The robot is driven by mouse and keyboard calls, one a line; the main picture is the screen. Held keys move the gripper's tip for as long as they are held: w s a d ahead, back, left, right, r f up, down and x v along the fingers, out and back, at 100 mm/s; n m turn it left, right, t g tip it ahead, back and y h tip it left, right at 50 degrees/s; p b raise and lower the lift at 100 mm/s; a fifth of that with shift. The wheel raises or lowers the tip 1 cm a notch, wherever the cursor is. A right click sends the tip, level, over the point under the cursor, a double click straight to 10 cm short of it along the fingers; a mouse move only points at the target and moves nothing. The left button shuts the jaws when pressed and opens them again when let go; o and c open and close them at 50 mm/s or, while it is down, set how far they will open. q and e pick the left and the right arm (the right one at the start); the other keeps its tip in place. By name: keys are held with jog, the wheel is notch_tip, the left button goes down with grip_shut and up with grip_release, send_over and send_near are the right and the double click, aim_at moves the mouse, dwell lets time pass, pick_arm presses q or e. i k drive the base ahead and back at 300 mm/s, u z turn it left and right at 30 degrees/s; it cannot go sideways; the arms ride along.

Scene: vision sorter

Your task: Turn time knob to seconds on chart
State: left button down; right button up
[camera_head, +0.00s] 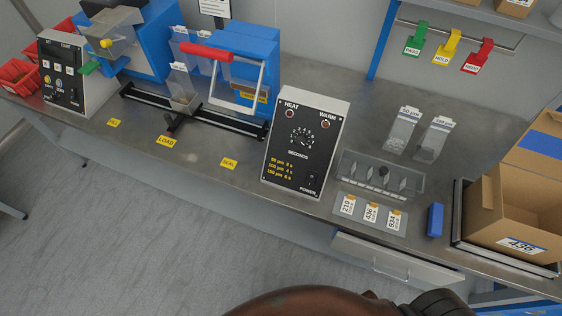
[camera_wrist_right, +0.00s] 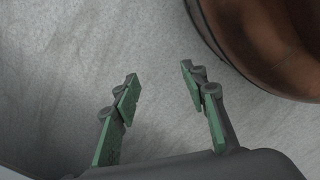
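The timer box (camera_head: 307,143) stands on the metal bench in the head view, with a black front face. Its round time knob (camera_head: 302,138) sits in a dial marked with numbers above the word SECONDS. Which number the knob points to is too small to tell. A yellow chart (camera_head: 282,168) below the dial lists sizes with seconds, seemingly 80, 100 and 150 µm; the seconds are hard to read. My right gripper (camera_wrist_right: 158,88) is open and empty over the grey floor in the right wrist view. My left gripper is not in view.
A blue machine with a red handle (camera_head: 207,52) stands left of the timer. A clear rack (camera_head: 380,176), number tags (camera_head: 371,213), a blue block (camera_head: 435,220) and a cardboard box (camera_head: 508,205) are to its right. The bench directly before the timer is narrow.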

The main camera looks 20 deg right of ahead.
aim_at(301, 139)
jog(key=u, duration=2.35)
jog(key=i, duration=1.8)
jog(key=z, duration=3.4)
